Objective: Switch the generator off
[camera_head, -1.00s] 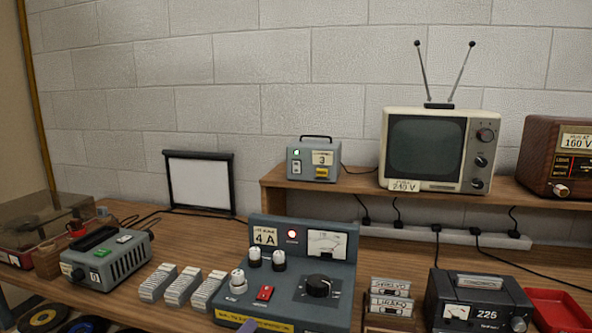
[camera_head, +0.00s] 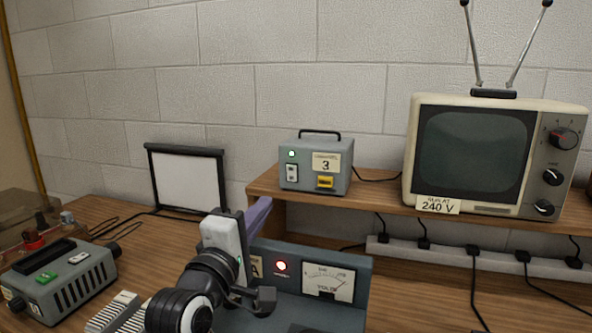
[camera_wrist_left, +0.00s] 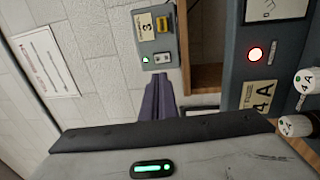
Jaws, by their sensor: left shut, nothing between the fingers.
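No label I can read says generator. A grey box marked 3 (camera_head: 306,180), with a handle, a pale lit lamp, a white rocker switch (camera_head: 292,173) and a yellow part, stands on the raised shelf. In the left wrist view the box (camera_wrist_left: 157,38) is beyond the fingertips. A blue-grey console (camera_head: 262,308) with a lit red lamp (camera_head: 281,266) and a meter sits on the bench, partly hidden by my arm. My left gripper (camera_head: 264,205), with purple fingers, is shut and empty, above the console and in front of the shelf. It also shows in the left wrist view (camera_wrist_left: 158,82). My right gripper is not in view.
A television (camera_head: 475,155) stands on the shelf (camera_head: 375,199), right of the box. A power strip (camera_head: 470,253) with cables runs below. A grey-green device (camera_head: 65,285) and a framed white screen (camera_head: 187,182) are at left. The wall behind is bare.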

